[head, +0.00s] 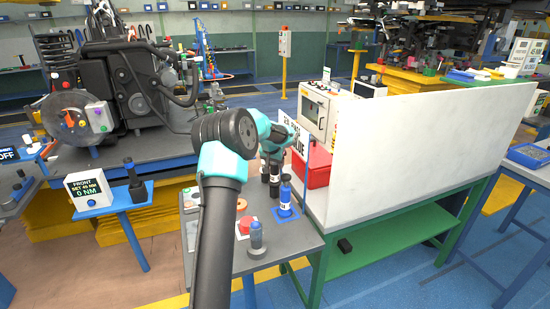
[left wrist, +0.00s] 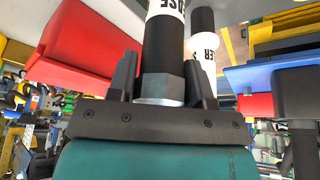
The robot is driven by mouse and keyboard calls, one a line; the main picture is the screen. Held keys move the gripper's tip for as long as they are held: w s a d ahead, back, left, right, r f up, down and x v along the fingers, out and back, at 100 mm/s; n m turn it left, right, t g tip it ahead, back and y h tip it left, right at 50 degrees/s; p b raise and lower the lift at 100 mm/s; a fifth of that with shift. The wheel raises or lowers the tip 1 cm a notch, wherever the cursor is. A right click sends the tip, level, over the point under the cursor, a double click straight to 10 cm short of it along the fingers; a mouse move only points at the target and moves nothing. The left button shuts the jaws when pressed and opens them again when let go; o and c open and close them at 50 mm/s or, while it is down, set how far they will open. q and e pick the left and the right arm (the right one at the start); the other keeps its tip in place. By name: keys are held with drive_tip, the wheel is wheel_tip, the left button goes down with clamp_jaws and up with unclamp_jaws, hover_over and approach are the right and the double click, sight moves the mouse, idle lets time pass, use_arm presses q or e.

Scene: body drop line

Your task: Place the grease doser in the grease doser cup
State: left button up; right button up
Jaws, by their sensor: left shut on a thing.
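The grease doser (left wrist: 163,50), a dark cylinder with a white lettered band and a grey collar, stands between the two dark fingers of my left gripper (left wrist: 162,85) in the left wrist view. The gripper is shut on it. In the head view my left gripper (head: 283,140) is over the back of the small grey table, mostly hidden by my own wrist. I cannot clearly make out the held doser or the grease doser cup there. My right gripper is in neither view.
A red bin (head: 316,168) and a white panel (head: 420,150) are to the right.

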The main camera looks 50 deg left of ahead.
use_arm(q)
drive_tip(key=shift+f, duration=0.3)
drive_tip(key=o, duration=0.9)
drive_tip(key=v, duration=1.7)
drive_tip(key=shift+a+r, duration=0.1)
drive_tip(key=shift+r, duration=0.1)
